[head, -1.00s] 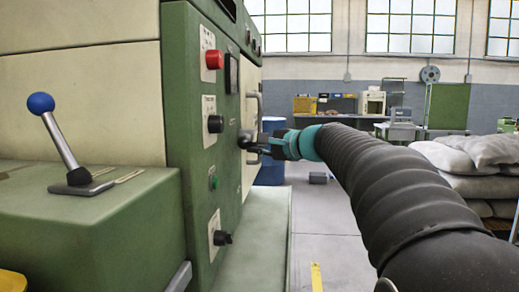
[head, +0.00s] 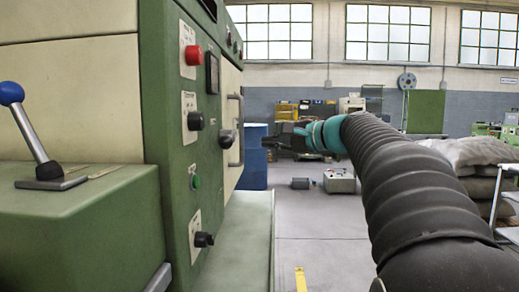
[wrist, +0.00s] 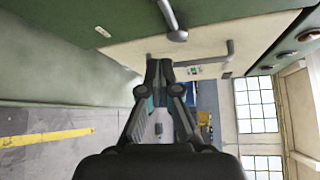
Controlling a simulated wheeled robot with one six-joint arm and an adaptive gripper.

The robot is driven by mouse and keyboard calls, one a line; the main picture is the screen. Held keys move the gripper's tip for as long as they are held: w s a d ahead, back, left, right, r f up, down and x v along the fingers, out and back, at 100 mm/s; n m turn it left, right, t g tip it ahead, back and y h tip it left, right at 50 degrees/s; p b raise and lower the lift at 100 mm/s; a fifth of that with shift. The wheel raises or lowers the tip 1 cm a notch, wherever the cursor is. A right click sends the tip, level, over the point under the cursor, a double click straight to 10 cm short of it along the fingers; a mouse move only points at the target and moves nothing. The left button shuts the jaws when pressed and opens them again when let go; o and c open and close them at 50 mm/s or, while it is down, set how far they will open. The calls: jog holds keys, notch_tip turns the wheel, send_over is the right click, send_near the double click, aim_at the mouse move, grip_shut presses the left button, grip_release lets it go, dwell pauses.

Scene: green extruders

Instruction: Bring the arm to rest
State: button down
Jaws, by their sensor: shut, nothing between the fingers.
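My gripper (wrist: 158,75) is shut and empty in the wrist view, its two dark fingers meeting at the tips. In the head view my gripper (head: 279,143) shows small and dark at the end of my black-sleeved arm, just past a teal cuff. It is to the right of the green machine (head: 180,110), apart from its panel and its door handle (head: 236,130). The fingertips are too small to make out in the head view. In the wrist view the door handle (wrist: 205,58) lies beyond the fingers.
A blue-knobbed lever (head: 36,135) stands on the machine's left ledge. The panel has a red button (head: 193,55) and black knobs. Sacks (head: 470,152) are piled at the right.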

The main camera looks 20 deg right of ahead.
jog(key=shift+s+d+r, duration=0.15)
jog(key=shift+s+d, duration=0.05)
jog(key=shift+d, duration=0.05)
dwell(0.4)
jog(key=s+d+f+n+g+h, duration=0.1)
jog(key=s+f+n+g+h, duration=0.15)
jog(key=f, duration=0.65)
jog(key=s+f+n+g+h, duration=0.1)
jog(key=s+f+g+h, duration=0.15)
jog(key=f, duration=0.75)
jog(key=s+a+f+n+g+h, duration=0.1)
jog(key=s+a+f+n, duration=0.2)
jog(key=s, duration=0.6)
jog(key=s+a+f+n+g+h, duration=0.1)
jog(key=s+a+f+n, duration=0.3)
jog(key=s+f, duration=0.3)
jog(key=s+a+f+n+g+h, duration=0.1)
jog(key=s+a+f+n, duration=0.3)
jog(key=s, duration=0.6)
jog(key=shift+s+a+f, duration=0.25)
jog(key=shift+s+f, duration=0.05)
jog(key=shift+f, duration=0.55)
